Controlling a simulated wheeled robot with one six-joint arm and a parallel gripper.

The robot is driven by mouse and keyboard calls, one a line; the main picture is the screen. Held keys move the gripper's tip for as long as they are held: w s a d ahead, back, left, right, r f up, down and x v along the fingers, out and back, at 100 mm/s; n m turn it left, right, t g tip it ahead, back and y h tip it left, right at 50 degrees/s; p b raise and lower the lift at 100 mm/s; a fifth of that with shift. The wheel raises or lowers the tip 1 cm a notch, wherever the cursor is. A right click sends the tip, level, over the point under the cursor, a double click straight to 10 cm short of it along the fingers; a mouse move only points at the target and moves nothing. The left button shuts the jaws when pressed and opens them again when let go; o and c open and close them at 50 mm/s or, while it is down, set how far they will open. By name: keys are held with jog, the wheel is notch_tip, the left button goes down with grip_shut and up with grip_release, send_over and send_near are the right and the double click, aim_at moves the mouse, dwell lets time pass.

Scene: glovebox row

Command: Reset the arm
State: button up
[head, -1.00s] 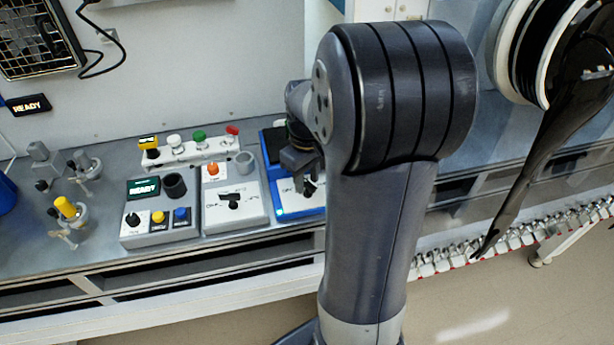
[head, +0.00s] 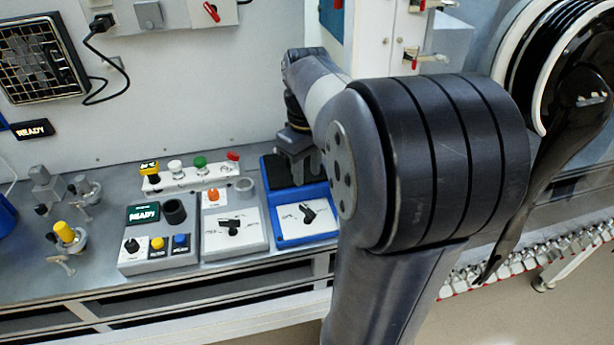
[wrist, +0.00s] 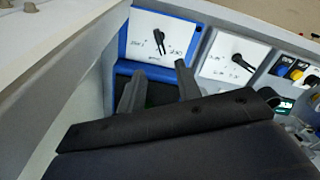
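My arm stands at the right of the head view, with its large dark joint in the foreground. My gripper (head: 300,165) is above the dark rear pad of a blue-framed knob box (head: 332,228). In the wrist view, the two grey fingers of my gripper (wrist: 158,88) are apart with nothing seen between them. The blue-framed box (wrist: 180,72), with a black knob on its white plate, lies beyond them. I cannot tell whether the fingertips touch the pad.
Left of the blue-framed box stand a grey knob box (head: 255,240) and a control box (head: 150,262) with a READY display. Behind them is a white strip (head: 185,180) with coloured buttons. Valves (head: 68,235) stand at the left. A black glove (head: 560,170) hangs at the right.

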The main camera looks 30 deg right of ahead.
aim_at(307, 208)
notch_tip(307, 208, down, 11)
jog(key=shift+r, duration=0.1)
dwell(0.7)
